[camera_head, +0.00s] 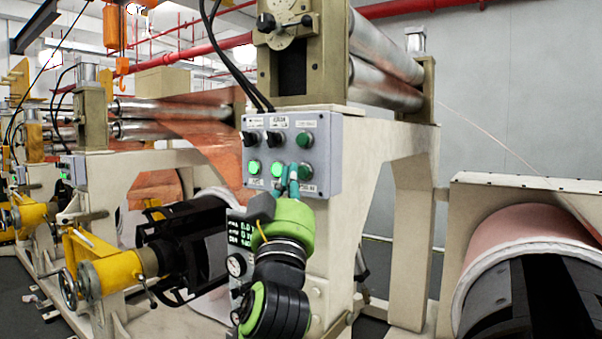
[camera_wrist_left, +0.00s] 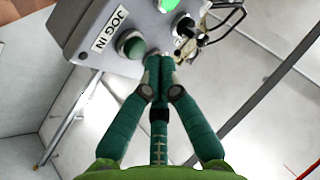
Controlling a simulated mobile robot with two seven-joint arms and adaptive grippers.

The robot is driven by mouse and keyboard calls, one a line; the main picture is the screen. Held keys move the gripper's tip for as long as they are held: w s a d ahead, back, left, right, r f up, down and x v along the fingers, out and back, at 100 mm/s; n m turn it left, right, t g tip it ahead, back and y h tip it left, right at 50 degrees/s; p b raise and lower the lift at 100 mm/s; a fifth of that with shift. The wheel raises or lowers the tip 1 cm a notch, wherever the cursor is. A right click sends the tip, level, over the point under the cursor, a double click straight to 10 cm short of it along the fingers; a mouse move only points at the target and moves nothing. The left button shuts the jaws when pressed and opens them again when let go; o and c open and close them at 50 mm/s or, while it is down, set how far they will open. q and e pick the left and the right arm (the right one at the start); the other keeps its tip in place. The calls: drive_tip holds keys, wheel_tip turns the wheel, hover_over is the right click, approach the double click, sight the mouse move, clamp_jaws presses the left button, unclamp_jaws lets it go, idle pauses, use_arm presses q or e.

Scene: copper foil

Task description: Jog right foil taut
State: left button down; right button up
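A grey control box (camera_head: 291,152) on the machine's front post carries black knobs and green buttons. In its lower row two buttons glow green, and the right-hand one (camera_head: 306,171) is darker. My left gripper (camera_head: 288,176) is at that row, between the middle and right-hand buttons. In the left wrist view its teal fingers (camera_wrist_left: 159,64) are shut together and empty, beside a dark green button (camera_wrist_left: 131,44) labelled "JOG IN". Whether they touch the panel I cannot tell. On the right, pinkish copper foil (camera_head: 520,228) is wound on a roll. My right gripper is not in view.
Steel rollers (camera_head: 385,75) sit above the box. A copper sheet (camera_head: 205,130) runs behind it on the left. A yellow handwheel unit (camera_head: 105,272) and a black shaft stand at lower left. A gauge and digital display (camera_head: 243,232) sit below the box, close to my left arm.

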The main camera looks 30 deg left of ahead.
use_arm(q)
drive_tip(key=shift+w, duration=0.15)
drive_tip(key=shift+w, duration=0.35)
drive_tip(key=shift+w, duration=0.35)
idle(0.8)
idle(0.4)
drive_tip(key=shift+s+b, duration=0.3)
drive_tip(key=shift+s, duration=0.45)
drive_tip(key=s, duration=0.5)
drive_tip(key=shift+a, duration=0.2)
